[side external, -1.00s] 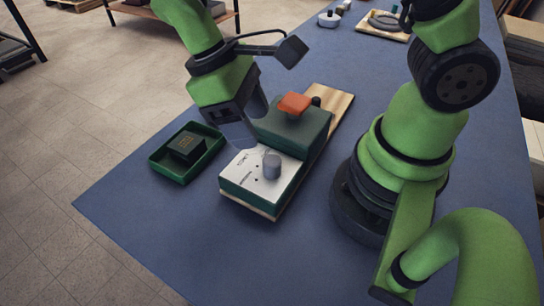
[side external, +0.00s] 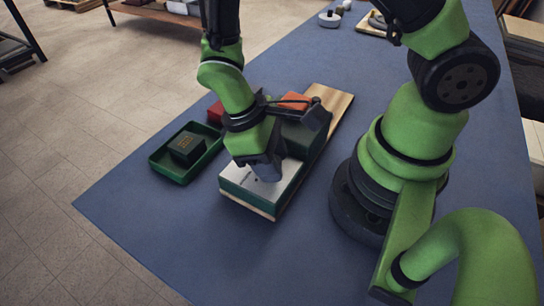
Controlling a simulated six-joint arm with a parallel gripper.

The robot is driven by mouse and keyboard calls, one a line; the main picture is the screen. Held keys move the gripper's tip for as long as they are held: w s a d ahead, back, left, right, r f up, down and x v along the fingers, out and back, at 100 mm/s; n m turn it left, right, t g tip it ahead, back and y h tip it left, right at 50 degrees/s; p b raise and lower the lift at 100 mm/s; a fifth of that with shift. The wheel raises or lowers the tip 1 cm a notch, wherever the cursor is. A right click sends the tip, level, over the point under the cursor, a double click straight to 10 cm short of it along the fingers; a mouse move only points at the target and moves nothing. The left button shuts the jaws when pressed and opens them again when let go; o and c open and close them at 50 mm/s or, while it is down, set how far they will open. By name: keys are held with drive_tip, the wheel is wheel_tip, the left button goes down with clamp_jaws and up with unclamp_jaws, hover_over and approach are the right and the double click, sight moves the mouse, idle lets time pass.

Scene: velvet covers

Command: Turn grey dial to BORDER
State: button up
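The device (side external: 240,199) is a green box with a pale labelled top plate, on a wooden board (side external: 337,99) on the blue table. My gripper (side external: 268,176) is low over the top plate, where the grey dial was visible earlier. The dial is now hidden behind the gripper. An orange-red part (side external: 295,99) on the device's taller rear block shows partly behind my arm. The fingers look dark and blurred together, so I cannot tell whether they are open or grip the dial. The plate's lettering is mostly covered and too small to read.
A green tray (side external: 163,177) holding a dark box (side external: 188,148) stands left of the device. A red object (side external: 216,112) sits behind it, beside my arm. The blue table (side external: 150,235) is clear at the front left. Small items lie at the far end.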

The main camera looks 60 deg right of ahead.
drive_tip(key=c, duration=0.5)
drive_tip(key=shift+o, duration=0.2)
drive_tip(key=shift+n, duration=0.3)
drive_tip(key=n+h, duration=0.1)
drive_tip(key=n, duration=0.1)
drive_tip(key=n+t, duration=0.1)
drive_tip(key=n, duration=0.1)
drive_tip(key=shift+n+h, duration=0.3)
drive_tip(key=shift+h, duration=0.1)
drive_tip(key=n+t, duration=0.1)
drive_tip(key=n, duration=0.1)
drive_tip(key=n+h, duration=0.1)
drive_tip(key=n, duration=0.2)
drive_tip(key=shift+t, duration=0.4)
drive_tip(key=n+t, duration=0.1)
drive_tip(key=n, duration=0.2)
drive_tip(key=n+t, duration=0.1)
drive_tip(key=n, duration=0.2)
drive_tip(key=shift+n, duration=0.4)
drive_tip(key=n+t, duration=0.2)
drive_tip(key=n, duration=0.3)
drive_tip(key=shift+y, duration=0.4)
drive_tip(key=shift+n, duration=0.3)
